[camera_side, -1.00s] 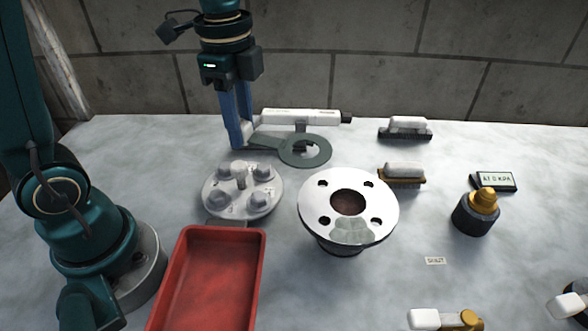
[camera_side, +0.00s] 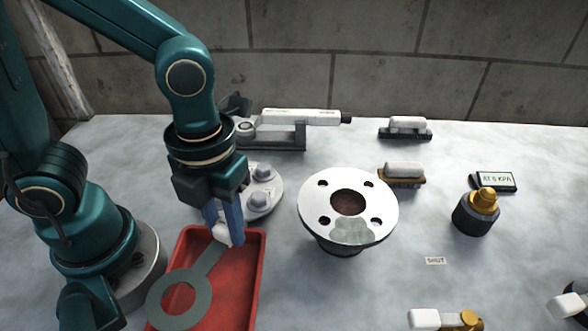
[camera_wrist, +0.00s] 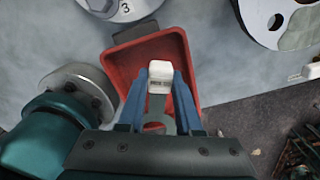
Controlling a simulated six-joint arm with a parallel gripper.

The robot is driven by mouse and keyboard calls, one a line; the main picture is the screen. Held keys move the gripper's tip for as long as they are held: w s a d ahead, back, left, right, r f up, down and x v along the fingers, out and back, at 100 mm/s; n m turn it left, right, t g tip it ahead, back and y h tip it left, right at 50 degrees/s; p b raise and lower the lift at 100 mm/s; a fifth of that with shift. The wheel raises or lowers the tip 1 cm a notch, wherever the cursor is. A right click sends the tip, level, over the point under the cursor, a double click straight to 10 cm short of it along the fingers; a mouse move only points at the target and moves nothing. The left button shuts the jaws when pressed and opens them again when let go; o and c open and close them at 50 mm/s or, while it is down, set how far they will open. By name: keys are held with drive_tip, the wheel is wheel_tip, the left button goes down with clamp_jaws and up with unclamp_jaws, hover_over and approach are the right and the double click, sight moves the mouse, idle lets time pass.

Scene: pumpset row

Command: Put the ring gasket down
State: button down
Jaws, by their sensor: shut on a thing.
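The ring gasket (camera_side: 203,270) is a flat grey-green ring with a straight handle tab and a white grip at its end. My gripper (camera_side: 224,232) is shut on the white grip, which also shows between the blue fingers in the wrist view (camera_wrist: 160,78). The ring hangs over the red tray (camera_side: 249,268), its left edge reaching past the tray's left wall in the side view. I cannot tell whether it touches the tray. In the wrist view the gasket (camera_wrist: 155,127) is mostly hidden by my gripper; the tray (camera_wrist: 120,62) lies below.
A polished flange (camera_side: 318,222) with a central bore stands right of the tray. A grey round plate with bolts (camera_side: 268,187) is behind my gripper. A torque-wrench-like tool (camera_side: 295,117) rests at the back. A dark cylinder with brass top (camera_side: 478,215) stands right.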

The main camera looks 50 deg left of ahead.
sight(235, 262)
drive_tip(key=shift+f, duration=3.1)
drive_tip(key=shift+f, duration=0.15)
drive_tip(key=c, duration=0.6)
unclamp_jaws()
